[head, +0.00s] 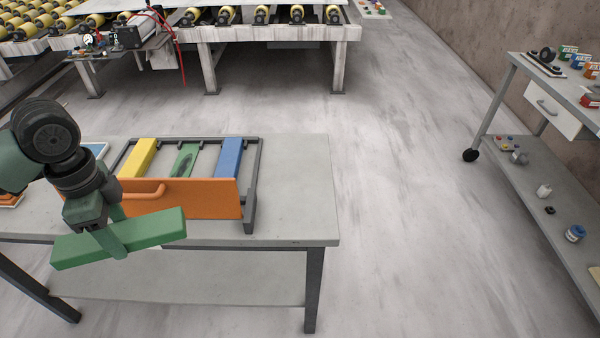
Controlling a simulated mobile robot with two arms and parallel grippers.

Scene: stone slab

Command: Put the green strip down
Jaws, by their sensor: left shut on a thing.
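A green strip (155,230) is held level in my left gripper (112,240), in front of the table's near edge in the picture. The gripper is shut on it near its middle. A dark rack (252,185) stands on the grey table (300,205). A yellow strip (139,157), a green piece with dark marks (183,162) and a blue strip (229,158) lie across it. An orange panel with a handle (208,199) stands at the rack's front and hides its lower part. My right gripper is out of view.
The tabletop right of the rack is clear. A lower shelf (210,277) lies under it. A roller conveyor (270,32) stands behind. A wheeled cart (530,170) with small items stands at the right. Open floor lies between table and cart.

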